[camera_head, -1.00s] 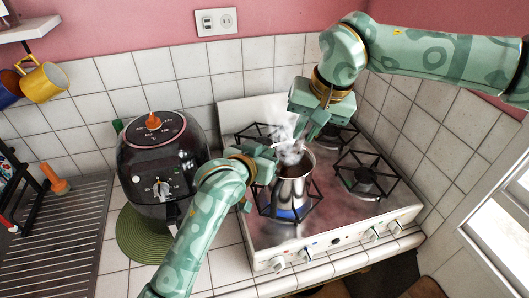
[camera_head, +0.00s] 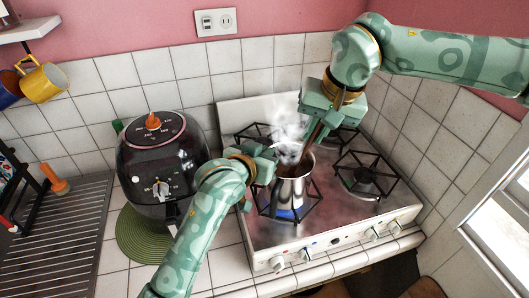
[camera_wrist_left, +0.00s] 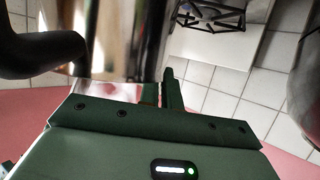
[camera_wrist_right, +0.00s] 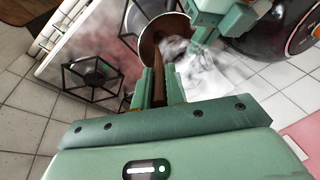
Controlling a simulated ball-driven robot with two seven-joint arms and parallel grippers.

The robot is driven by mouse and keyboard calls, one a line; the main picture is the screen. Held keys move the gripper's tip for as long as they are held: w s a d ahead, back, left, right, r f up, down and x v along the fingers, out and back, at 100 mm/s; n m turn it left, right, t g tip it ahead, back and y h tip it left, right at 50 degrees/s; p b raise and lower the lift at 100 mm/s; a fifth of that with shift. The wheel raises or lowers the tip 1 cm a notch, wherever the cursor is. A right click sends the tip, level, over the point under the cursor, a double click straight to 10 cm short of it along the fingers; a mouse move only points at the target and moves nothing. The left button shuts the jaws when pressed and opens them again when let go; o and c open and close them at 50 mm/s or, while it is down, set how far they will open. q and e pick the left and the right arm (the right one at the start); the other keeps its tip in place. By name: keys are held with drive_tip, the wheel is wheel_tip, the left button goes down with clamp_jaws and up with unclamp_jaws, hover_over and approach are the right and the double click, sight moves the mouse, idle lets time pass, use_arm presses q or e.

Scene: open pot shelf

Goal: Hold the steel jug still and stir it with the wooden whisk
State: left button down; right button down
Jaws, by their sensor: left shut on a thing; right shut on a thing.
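The steel jug (camera_head: 291,188) stands upright on the front left burner with steam rising from it. Its shiny side fills the upper left of the left wrist view (camera_wrist_left: 125,40). My left gripper (camera_head: 268,165) is shut on the jug at its left side; the exact grip is partly hidden. My right gripper (camera_head: 325,125) is above the jug and shut on the wooden whisk (camera_head: 310,140). The whisk slants down into the jug's mouth, its lower end hidden inside. In the right wrist view the whisk (camera_wrist_right: 159,88) runs between the fingers toward the jug's brown inside (camera_wrist_right: 172,24).
The white stove (camera_head: 262,240) has other burners with black grates (camera_head: 364,178), which are empty. A blue flame (camera_head: 287,213) burns under the jug. A black air fryer (camera_head: 160,165) on a green mat (camera_head: 135,240) stands left of my left arm. Tiled walls close off the back and right.

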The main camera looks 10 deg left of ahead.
use_arm(q)
drive_tip(key=shift+s+f, duration=0.1)
drive_tip(key=shift+f, duration=0.45)
use_arm(e)
drive_tip(key=v, duration=1.3)
drive_tip(key=shift+s+r, duration=0.1)
wheel_tip(320, 180, up, 4)
drive_tip(key=shift+f, duration=0.1)
idle(0.4)
use_arm(q)
drive_tip(key=c, duration=1.6)
unclamp_jaws()
drive_tip(key=shift+o, duration=0.3)
drive_tip(key=shift+r, duration=0.1)
drive_tip(key=shift+r, duration=0.15)
